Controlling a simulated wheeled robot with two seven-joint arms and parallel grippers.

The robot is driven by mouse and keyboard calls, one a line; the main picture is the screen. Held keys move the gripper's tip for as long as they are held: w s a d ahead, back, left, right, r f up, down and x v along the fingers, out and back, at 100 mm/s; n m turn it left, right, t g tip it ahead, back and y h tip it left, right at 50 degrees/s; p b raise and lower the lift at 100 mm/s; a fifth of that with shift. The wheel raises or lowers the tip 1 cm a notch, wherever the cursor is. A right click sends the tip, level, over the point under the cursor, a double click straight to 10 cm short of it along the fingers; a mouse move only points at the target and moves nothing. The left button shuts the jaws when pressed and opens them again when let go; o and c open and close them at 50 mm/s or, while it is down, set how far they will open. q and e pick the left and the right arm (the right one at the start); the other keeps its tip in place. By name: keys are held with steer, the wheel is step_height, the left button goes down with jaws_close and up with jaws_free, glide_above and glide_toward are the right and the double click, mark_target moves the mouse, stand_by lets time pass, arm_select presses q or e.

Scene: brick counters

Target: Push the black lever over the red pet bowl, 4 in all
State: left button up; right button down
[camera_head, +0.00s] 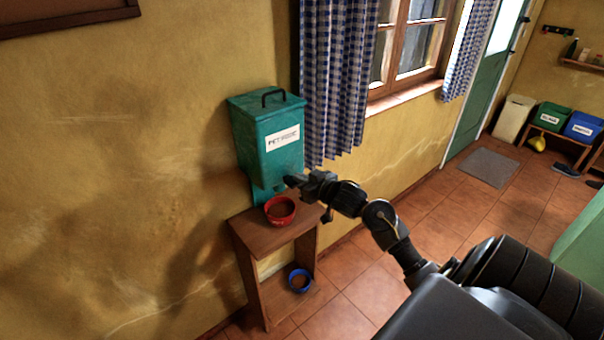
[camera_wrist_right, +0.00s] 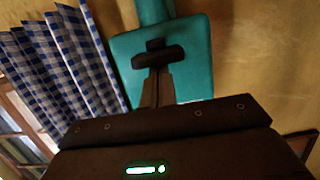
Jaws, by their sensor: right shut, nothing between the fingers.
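A teal dispenser box (camera_head: 268,142) with a white label and a black top handle is against the yellow wall. The red pet bowl (camera_head: 280,211) stands on a small wooden stand below it, with brown contents inside. My right gripper (camera_head: 292,182) is shut and empty at the dispenser's lower front, above the bowl. In the right wrist view the black lever (camera_wrist_right: 158,56) is a crossbar straight ahead of the shut fingertips (camera_wrist_right: 156,76), against the teal box. I cannot tell whether they touch. My left gripper is not in view.
The wooden stand (camera_head: 252,230) has a blue bowl (camera_head: 300,280) on its low level. A checked curtain (camera_head: 335,80) hangs right of the dispenser. Tiled floor is clear to the right, up to a grey mat (camera_head: 488,167) by the green door.

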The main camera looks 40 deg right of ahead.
step_height(320, 180, up, 5)
steer(key=p, duration=0.5)
steer(key=f+b+v, duration=0.1)
steer(key=b+v, duration=0.2)
steer(key=v, duration=0.6)
steer(key=shift+s, duration=0.5)
steer(key=shift+a, duration=0.1)
